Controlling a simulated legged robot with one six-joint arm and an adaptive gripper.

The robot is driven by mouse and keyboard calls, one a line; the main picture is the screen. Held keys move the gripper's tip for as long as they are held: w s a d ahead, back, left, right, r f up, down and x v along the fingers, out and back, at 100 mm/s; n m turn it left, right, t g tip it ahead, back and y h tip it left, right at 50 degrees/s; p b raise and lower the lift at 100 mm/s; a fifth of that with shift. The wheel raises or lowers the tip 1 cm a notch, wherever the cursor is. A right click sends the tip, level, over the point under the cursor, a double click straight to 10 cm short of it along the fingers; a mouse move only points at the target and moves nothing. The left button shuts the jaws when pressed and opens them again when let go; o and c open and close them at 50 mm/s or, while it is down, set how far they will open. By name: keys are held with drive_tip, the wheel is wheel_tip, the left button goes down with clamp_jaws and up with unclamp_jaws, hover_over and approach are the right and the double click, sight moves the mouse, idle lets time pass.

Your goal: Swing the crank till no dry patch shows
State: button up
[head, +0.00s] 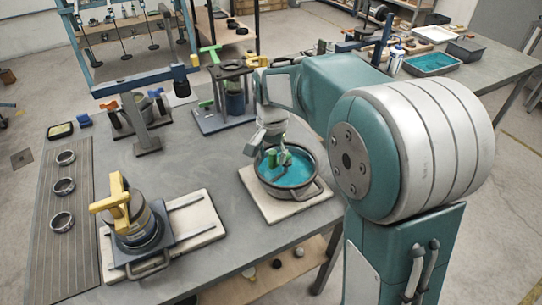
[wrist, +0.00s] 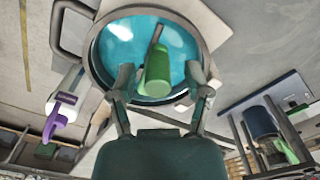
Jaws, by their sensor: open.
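A round dark-rimmed pan (head: 308,190) with teal liquid (head: 290,170) stands on a pale board (head: 262,199) near the table's right edge. Its crank has a green grip (wrist: 157,72) on a metal arm (wrist: 157,34) reaching inward over the liquid in the wrist view. My gripper (head: 275,153) is over the pan. In the wrist view its two fingers are apart, one on each side of the green grip. I cannot tell whether they touch it. The visible liquid is teal with pale glare (wrist: 120,31); my gripper hides the near side, and I make out no clear dry patch.
A yellow-handled device (head: 130,215) sits on another pale board at the left front. A dark stand (head: 222,95) with green levers is behind the pan. A grey post with a crossbar (head: 145,130) stands at the back left. The table middle is clear.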

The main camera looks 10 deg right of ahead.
wheel_tip(320, 180, up, 11)
drive_tip(key=shift+r, duration=0.15)
drive_tip(key=shift+a, duration=0.1)
idle(0.4)
wheel_tip(320, 180, down, 11)
idle(0.6)
clamp_jaws()
